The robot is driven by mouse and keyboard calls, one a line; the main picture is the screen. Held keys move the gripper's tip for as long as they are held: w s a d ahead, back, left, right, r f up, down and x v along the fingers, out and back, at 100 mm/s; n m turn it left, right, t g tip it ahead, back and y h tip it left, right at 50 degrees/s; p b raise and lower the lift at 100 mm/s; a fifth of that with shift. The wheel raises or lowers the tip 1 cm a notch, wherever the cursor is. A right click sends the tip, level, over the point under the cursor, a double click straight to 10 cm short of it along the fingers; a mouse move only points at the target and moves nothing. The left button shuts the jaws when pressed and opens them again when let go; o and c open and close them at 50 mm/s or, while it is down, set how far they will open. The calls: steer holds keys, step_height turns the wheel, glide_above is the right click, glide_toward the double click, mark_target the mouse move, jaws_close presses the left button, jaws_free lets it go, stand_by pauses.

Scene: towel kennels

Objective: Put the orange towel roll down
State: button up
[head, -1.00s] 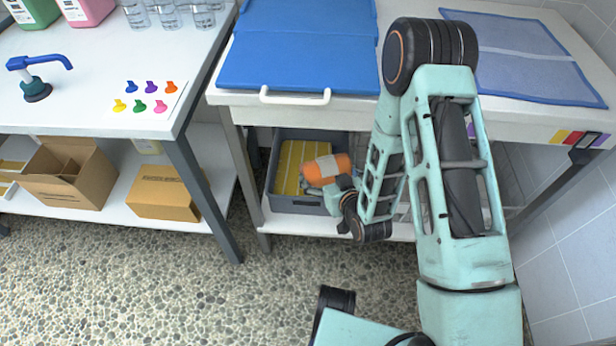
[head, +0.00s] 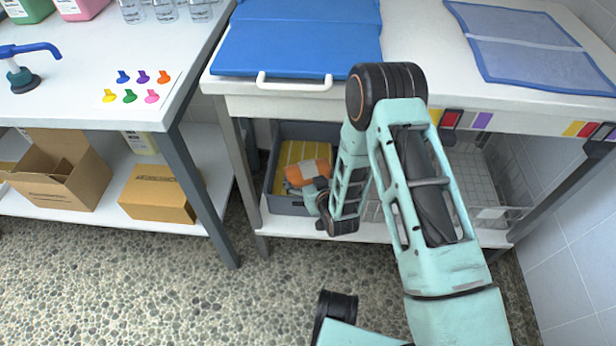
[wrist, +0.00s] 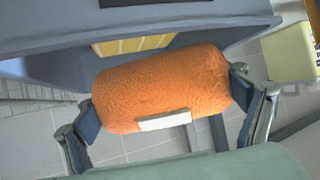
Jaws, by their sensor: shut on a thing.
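The orange towel roll (wrist: 160,88) lies across the middle of the wrist view, with a pale band or label on its near side. My gripper (wrist: 165,105) is shut on it, one finger at each end. In the head view the orange roll (head: 308,173) shows over the grey bin (head: 290,206) on the lower shelf, partly hidden by my wrist. The bin has a yellow striped piece (head: 297,150) inside. In the wrist view the bin's wall (wrist: 60,62) is just beyond the roll. I cannot tell whether the roll touches the bin's floor.
The white table (head: 420,82) with a blue mat (head: 300,42) is above the bin, so room is low. A wire basket (head: 490,190) stands to the right on the same shelf. A table leg (head: 243,170) is close on the left.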

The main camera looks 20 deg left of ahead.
steer(key=shift+f, duration=0.45)
steer(key=o, duration=1)
steer(key=shift+o, duration=0.2)
steer(key=shift+r, duration=0.3)
steer(key=p+v, duration=0.3)
steer(key=v, duration=0.9)
steer(key=shift+r, duration=0.25)
